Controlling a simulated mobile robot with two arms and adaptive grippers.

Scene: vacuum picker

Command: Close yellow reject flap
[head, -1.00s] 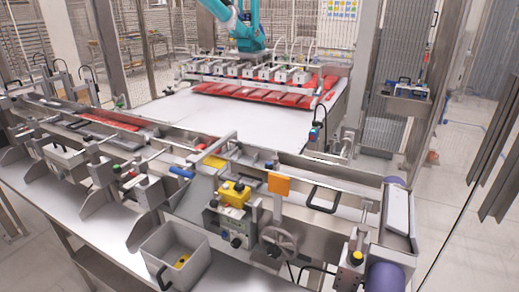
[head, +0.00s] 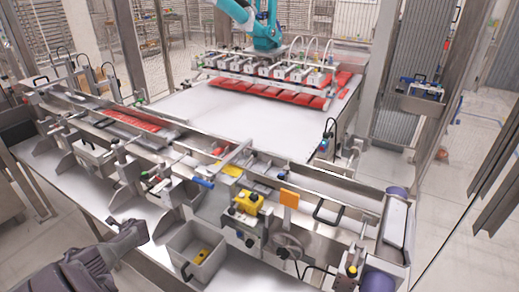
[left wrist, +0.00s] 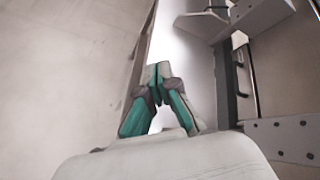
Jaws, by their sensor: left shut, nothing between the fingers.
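A flat yellow plate (head: 232,170), which looks like the reject flap, lies in the conveyor channel beside a blue-handled lever (head: 203,183). The lever and frame partly cover it, and its hinge and angle are unclear. My left gripper (head: 143,229) is at the lower left of the head view, in front of the bench and well apart from the flap. In the left wrist view its grey and teal fingers (left wrist: 159,80) are shut and empty. The flap is not identifiable there. My right gripper is in neither view.
A grey bin (head: 197,252) with a small yellow item stands right of my left gripper. A yellow control box (head: 246,201), an orange panel (head: 289,198) and a handwheel (head: 288,245) line the front. Clamps and levers crowd the bench's near side.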

